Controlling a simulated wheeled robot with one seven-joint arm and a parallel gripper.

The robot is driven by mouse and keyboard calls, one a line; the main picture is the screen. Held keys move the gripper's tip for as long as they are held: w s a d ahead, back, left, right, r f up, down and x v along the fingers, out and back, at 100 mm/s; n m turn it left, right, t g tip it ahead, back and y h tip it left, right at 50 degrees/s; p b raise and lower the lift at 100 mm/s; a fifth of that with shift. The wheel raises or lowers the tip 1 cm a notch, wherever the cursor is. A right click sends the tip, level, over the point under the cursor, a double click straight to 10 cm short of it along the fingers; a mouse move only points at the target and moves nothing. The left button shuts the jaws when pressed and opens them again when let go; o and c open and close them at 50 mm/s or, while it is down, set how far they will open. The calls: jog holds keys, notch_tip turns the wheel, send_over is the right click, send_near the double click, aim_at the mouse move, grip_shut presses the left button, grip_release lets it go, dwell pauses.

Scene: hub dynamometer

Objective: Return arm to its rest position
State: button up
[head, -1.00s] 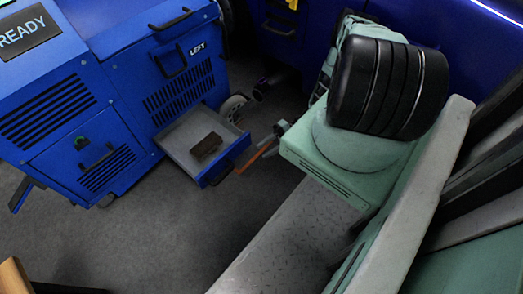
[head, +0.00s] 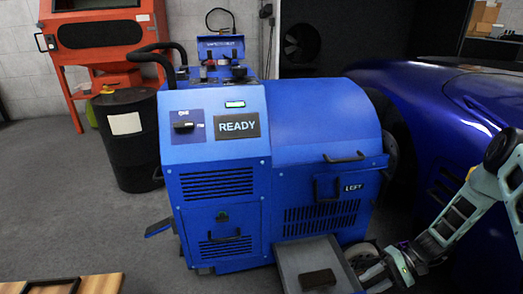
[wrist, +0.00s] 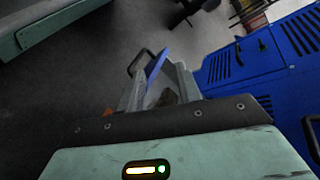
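The blue hub dynamometer (head: 220,180) stands in the middle of the head view, with a READY screen and a LEFT label. Its grey drawer (head: 297,255) is pulled out at the lower right side. A dark brown block (head: 318,279) lies in the drawer. My gripper (head: 366,277) is just right of the drawer, at the end of my green arm. In the wrist view my gripper (wrist: 158,88) has its two fingers apart, and the drawer's blue front (wrist: 157,64) and black handle show beyond them. Nothing is visibly held.
A blue car (head: 440,110) stands at the right, close behind my arm. A black drum (head: 130,140) and an orange cabinet (head: 105,35) are at the back left. A wooden surface (head: 60,286) is at the bottom left.

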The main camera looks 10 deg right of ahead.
jog(key=a+r+n+g+h, duration=0.4)
jog(key=a+r+n+h, duration=0.3)
jog(key=a+r, duration=1)
jog(key=s+a+r+n+t+h, duration=0.3)
jog(key=s+a+r, duration=0.1)
jog(key=s+r, duration=0.4)
jog(key=s+a+r+n+t+h, duration=0.2)
jog(key=s+a+r+n, duration=0.15)
jog(key=s+r, duration=0.5)
notch_tip(320, 180, up, 34)
jog(key=p, duration=3.4)
jog(key=shift+w+a+r+p, duration=0.2)
jog(key=shift+w+a+p, duration=0.15)
jog(key=shift+w+a, duration=0.05)
